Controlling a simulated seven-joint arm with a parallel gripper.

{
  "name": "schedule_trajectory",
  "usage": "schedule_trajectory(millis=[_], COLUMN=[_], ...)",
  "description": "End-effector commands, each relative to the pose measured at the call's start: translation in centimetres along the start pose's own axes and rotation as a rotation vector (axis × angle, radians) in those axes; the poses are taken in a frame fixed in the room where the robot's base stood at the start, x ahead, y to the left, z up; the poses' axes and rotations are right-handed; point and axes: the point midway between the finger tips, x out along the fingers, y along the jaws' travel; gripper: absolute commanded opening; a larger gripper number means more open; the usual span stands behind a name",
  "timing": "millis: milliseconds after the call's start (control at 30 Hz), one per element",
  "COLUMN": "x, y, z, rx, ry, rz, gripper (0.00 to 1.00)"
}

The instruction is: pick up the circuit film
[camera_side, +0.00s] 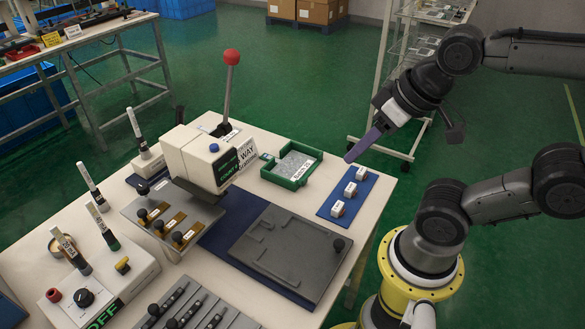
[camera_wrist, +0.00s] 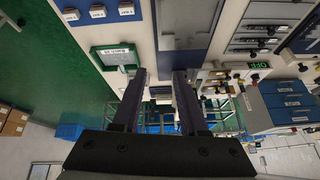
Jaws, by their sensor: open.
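A green tray (camera_side: 277,181) stands at the back right of the white table, with a small white label on its front. A speckled grey sheet (camera_side: 294,163) lies inside it. It may be the circuit film, but its markings are too small to read. The tray also shows in the wrist view (camera_wrist: 93,58), ahead and left of the fingers. My gripper (camera_side: 351,158) is above the table's right side, right of the tray and apart from it. In the wrist view my gripper (camera_wrist: 160,75) is open, with nothing between its two long dark fingers.
A blue strip (camera_side: 331,209) with 3 white blocks lies right of the tray. A press (camera_side: 200,158) with a red-knobbed lever (camera_side: 232,57) stands left of it. A grey recessed plate (camera_side: 290,250) lies in front. Upright pens and a control box (camera_side: 100,285) are at the left.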

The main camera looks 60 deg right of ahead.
Motion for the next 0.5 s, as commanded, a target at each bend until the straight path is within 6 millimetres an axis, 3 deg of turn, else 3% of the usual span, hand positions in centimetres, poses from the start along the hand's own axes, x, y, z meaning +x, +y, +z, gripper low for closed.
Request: schedule_trajectory(millis=[100, 267, 367, 500], x=[-0.8, -0.1, 1.4, 4.8], y=[-0.3, 0.0, 0.8, 2.7], z=[-2.0, -5.8, -8.6, -12.1], rx=[0.171, 0.461, 0.66, 0.935], ry=[0.024, -0.007, -0.043, -0.103], rz=[-0.005, 0.023, 0.061, 0.137], gripper=[0.42, 0.42, 0.42, 0.42])
